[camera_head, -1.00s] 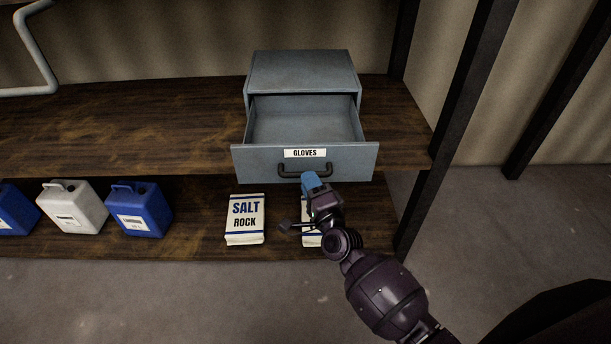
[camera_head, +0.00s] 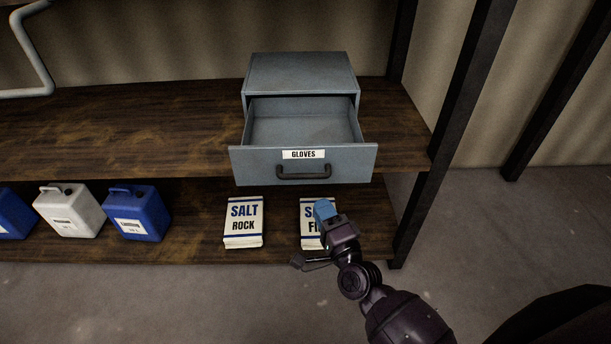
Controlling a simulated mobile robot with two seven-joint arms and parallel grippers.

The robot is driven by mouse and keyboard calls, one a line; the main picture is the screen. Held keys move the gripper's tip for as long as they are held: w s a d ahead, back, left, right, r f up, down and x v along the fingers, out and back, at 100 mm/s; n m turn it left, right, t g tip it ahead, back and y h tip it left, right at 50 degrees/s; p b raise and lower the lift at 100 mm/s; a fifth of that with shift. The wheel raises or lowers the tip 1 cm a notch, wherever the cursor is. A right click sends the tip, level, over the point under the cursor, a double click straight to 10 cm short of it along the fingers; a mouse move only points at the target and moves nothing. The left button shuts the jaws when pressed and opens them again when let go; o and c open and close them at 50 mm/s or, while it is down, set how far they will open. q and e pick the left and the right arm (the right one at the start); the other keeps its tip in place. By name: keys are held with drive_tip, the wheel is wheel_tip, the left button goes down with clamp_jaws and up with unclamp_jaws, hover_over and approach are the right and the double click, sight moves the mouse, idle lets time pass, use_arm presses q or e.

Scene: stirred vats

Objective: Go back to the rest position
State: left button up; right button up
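My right gripper (camera_head: 322,211) is in the lower right middle of the head view, at the end of my dark arm. Its blue tip shows in front of a salt bag, below the drawer handle (camera_head: 303,172) and apart from it. I cannot tell from this angle whether its fingers are open or shut. The grey drawer (camera_head: 250,165) labelled "GLOVES" stands open and looks empty. My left gripper is not in view.
The grey cabinet (camera_head: 300,72) stands on the upper wooden shelf (camera_head: 120,125). Below are a rock salt bag (camera_head: 243,222), a second salt bag (camera_head: 309,233) partly hidden by my gripper, a white canister (camera_head: 70,212) and blue canisters (camera_head: 138,214). A dark post (camera_head: 450,130) stands right.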

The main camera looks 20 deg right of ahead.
drive_tip(key=s+d+f+n+g+h, duration=0.1)
drive_tip(key=s+d+f+n+g, duration=0.3)
drive_tip(key=s+f+n, duration=0.2)
drive_tip(key=s+d+f+n+g+h, duration=0.1)
drive_tip(key=s+d+f+n+g, duration=0.3)
drive_tip(key=s+n, duration=0.6)
wheel_tip(320, 180, down, 2)
drive_tip(key=shift+s+d+f+n+h, duration=0.3)
drive_tip(key=shift+s+d+n, duration=0.15)
drive_tip(key=shift+s, duration=0.55)
